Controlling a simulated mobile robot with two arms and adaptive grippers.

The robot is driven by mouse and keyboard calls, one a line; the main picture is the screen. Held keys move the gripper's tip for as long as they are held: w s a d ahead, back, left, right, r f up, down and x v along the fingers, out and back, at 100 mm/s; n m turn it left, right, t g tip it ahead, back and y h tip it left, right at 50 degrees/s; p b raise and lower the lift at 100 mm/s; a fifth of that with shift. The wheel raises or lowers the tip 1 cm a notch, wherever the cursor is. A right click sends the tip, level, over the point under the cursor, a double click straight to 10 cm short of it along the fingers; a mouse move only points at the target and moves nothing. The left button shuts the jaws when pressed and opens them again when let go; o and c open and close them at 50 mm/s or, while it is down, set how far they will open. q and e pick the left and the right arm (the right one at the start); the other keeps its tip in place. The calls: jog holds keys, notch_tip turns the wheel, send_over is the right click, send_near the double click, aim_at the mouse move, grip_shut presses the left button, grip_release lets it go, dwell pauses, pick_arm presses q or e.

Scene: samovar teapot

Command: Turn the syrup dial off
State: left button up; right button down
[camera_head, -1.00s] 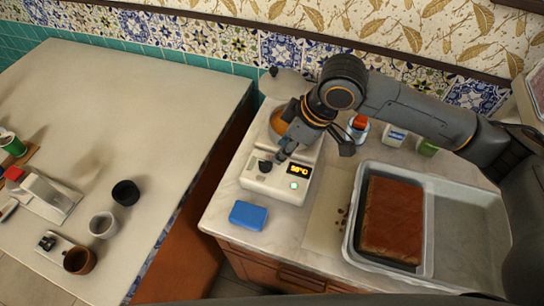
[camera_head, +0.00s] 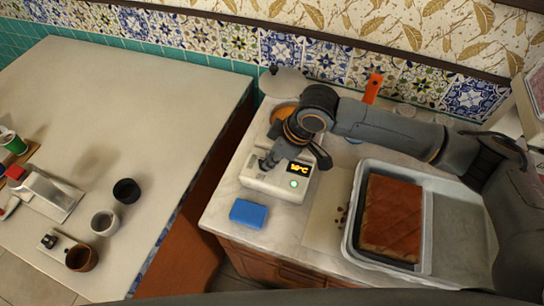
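The white heating unit (camera_head: 270,185) stands on the right-hand counter, with a pan of orange-brown syrup (camera_head: 284,112) at its back. Its front panel has a lit yellow display (camera_head: 298,168), which seems to read 10°C, and a green-lit button (camera_head: 294,184). My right gripper (camera_head: 295,160) is over the panel with its two fingers spread apart, holding nothing I can see. One finger is at the left of the panel, where the black dial is; it covers the dial, and I cannot tell whether they touch. The other finger is right of the display. My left gripper is out of view.
A blue sponge (camera_head: 248,213) lies in front of the unit. Jars and an orange-handled item (camera_head: 373,88) stand behind my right arm. A separate table with cups is at the left.

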dwell(0.3)
jog(key=shift+w+r+n+p, duration=0.15)
jog(key=shift+n+p, duration=0.55)
jog(key=shift+p, duration=0.05)
jog(key=shift+w+n+g+y+p, duration=0.1)
jog(key=shift+n+g+y+p, duration=0.2)
jog(key=shift+n+g+p, duration=0.4)
jog(key=shift+w+n, duration=0.15)
jog(key=shift+n, duration=0.85)
jog(key=shift+w+n+g, duration=0.15)
jog(key=shift+n+g, duration=0.45)
jog(key=shift+n, duration=0.3)
jog(key=n, duration=0.1)
jog(key=n+g+b, duration=0.1)
jog(key=shift+w+f+n, duration=0.2)
jog(key=shift+n, duration=0.2)
jog(key=n, duration=0.1)
jog(key=n+h+b, duration=0.1)
jog(key=shift+w+a+n+g, duration=0.15)
jog(key=shift+a+n+g, duration=0.05)
jog(key=shift+n+g, duration=0.2)
jog(key=shift+w+a+n+g+h+b, duration=0.15)
jog(key=shift+n+g+h+b, duration=0.25)
jog(key=shift+n+b, duration=0.7)
jog(key=shift+w+a+n+g+h+b, duration=0.15)
jog(key=shift+n+h+b, duration=0.3)
jog(key=shift+n, duration=1.25)
jog(key=shift+r, duration=0.1)
